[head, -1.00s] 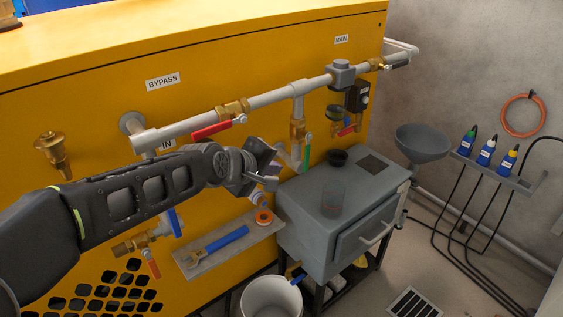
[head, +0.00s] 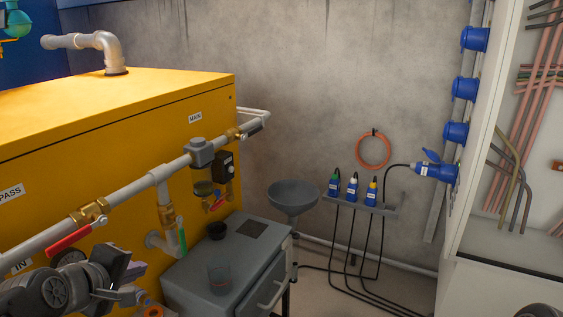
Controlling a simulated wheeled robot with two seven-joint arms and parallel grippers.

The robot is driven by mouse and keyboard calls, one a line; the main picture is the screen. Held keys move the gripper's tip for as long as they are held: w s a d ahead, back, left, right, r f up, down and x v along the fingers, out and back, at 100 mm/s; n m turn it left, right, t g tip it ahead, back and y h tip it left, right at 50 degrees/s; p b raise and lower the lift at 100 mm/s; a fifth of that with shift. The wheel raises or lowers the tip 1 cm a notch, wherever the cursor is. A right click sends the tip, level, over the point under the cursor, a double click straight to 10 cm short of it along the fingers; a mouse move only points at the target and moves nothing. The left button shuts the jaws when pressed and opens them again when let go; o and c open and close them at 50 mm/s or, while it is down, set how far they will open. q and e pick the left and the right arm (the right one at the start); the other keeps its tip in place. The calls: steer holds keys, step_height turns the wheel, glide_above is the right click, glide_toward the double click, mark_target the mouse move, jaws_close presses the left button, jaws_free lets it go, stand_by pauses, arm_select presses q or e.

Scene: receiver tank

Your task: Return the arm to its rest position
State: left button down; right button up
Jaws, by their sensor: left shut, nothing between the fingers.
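My left arm enters at the lower left of the head view. My left gripper (head: 133,294) is at its end, in front of the yellow tank housing and left of the grey cabinet. Its fingers are small and partly hidden here, but they look closed with nothing held. The pipe with the red-handled valve (head: 88,214) runs just above and behind the wrist. My right arm and gripper do not show.

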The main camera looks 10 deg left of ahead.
arm_select(q)
steer(key=w+d+f+m, duration=0.4)
steer(key=w+f+m, duration=0.3)
steer(key=f, duration=0.2)
steer(key=d+f+m+g+h, duration=0.1)
steer(key=d+f+m+g, duration=0.1)
steer(key=d+f, duration=0.45)
steer(key=d+f+m+g+h, duration=0.1)
steer(key=d+f+m, duration=0.15)
steer(key=f, duration=0.75)
steer(key=s+d+f+m+g+h, duration=0.1)
steer(key=s+d+f+g, duration=0.3)
steer(key=s+d+f, duration=0.55)
steer(key=s+d+f+m+g+h, duration=0.1)
steer(key=s+d+f+g+h, duration=0.15)
steer(key=s+d+f, duration=0.65)
steer(key=s+a+r+p, duration=0.1)
steer(key=s+r+p, duration=0.1)
steer(key=r+p, duration=1)
steer(key=s+r+p, duration=0.2)
steer(key=r+p, duration=1)
steer(key=p, duration=0.2)
steer(key=shift+a+r+g+p, duration=0.25)
steer(key=shift+a+g+p, duration=0.1)
steer(key=shift+p, duration=0.05)
steer(key=shift+y, duration=0.25)
steer(key=shift+a, duration=0.1)
